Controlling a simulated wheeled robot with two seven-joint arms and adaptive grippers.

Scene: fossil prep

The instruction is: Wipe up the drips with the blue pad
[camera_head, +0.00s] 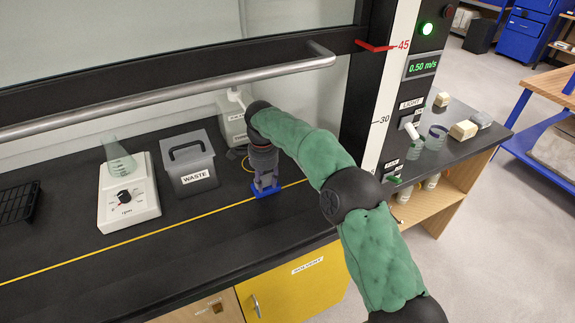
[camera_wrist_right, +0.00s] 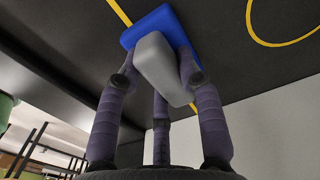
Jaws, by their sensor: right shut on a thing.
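The blue pad (camera_head: 267,191) is on the dark worktop, over the yellow line, and shows in the right wrist view (camera_wrist_right: 131,36) with a grey block-shaped handle (camera_wrist_right: 158,66) on it. My right gripper (camera_head: 265,178) is above the pad, pointing down, with its fingers shut around the grey handle. In the right wrist view the fingers (camera_wrist_right: 158,80) are on both sides of the handle. No drips can be made out, and the worktop under the pad is hidden. My left gripper is not in view.
A grey waste bin (camera_head: 189,165) and a hotplate stirrer (camera_head: 127,205) with a flask (camera_head: 117,160) stand left of my right gripper. The raised sash handle (camera_head: 170,92) crosses above. The front worktop is clear.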

